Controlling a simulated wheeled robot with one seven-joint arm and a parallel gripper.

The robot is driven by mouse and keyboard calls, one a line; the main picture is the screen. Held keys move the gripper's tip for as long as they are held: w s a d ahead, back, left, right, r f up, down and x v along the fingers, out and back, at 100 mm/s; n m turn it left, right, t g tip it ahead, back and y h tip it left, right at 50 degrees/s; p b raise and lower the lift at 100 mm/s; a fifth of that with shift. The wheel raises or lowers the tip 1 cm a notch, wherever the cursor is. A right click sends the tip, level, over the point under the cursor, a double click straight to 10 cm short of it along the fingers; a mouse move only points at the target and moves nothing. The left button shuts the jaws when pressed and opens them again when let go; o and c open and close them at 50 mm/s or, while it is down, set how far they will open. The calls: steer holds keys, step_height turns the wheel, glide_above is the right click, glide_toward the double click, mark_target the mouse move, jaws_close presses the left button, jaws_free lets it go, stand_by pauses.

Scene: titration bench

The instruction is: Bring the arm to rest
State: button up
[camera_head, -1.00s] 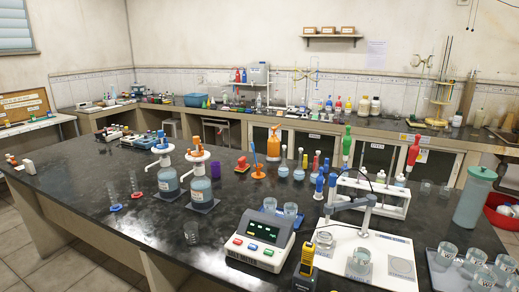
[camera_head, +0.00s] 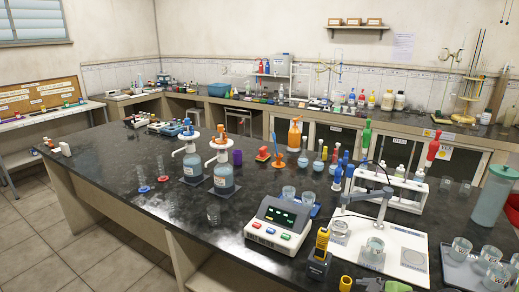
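My arm and gripper cannot be made out in the head view. A yellow-green piece (camera_head: 375,285) is cut off by the bottom edge, and I cannot tell what it is. The dark bench top (camera_head: 130,205) fills the foreground. A pH-meter-like box (camera_head: 279,225) with a green display stands near its front edge. A yellow and black handheld device (camera_head: 319,254) stands beside it. A white stirrer plate (camera_head: 410,257) carries a beaker (camera_head: 375,247) and a grey probe arm (camera_head: 372,205).
Two blue dispenser bottles (camera_head: 223,178) stand mid-bench, left of an orange bottle (camera_head: 295,134). A white rack (camera_head: 405,188) and a pale green tumbler (camera_head: 493,197) stand right. Several beakers sit on a tray (camera_head: 455,272). The bench's left part is mostly clear.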

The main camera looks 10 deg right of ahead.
steer(key=s+a+r+n+g+h+p, duration=0.2)
steer(key=s+a+r+n, duration=1)
steer(key=n, duration=1)
steer(key=s+a+h, duration=0.1)
steer(key=a, duration=0.2)
steer(key=shift+s+g, duration=0.15)
steer(key=shift+g, duration=0.25)
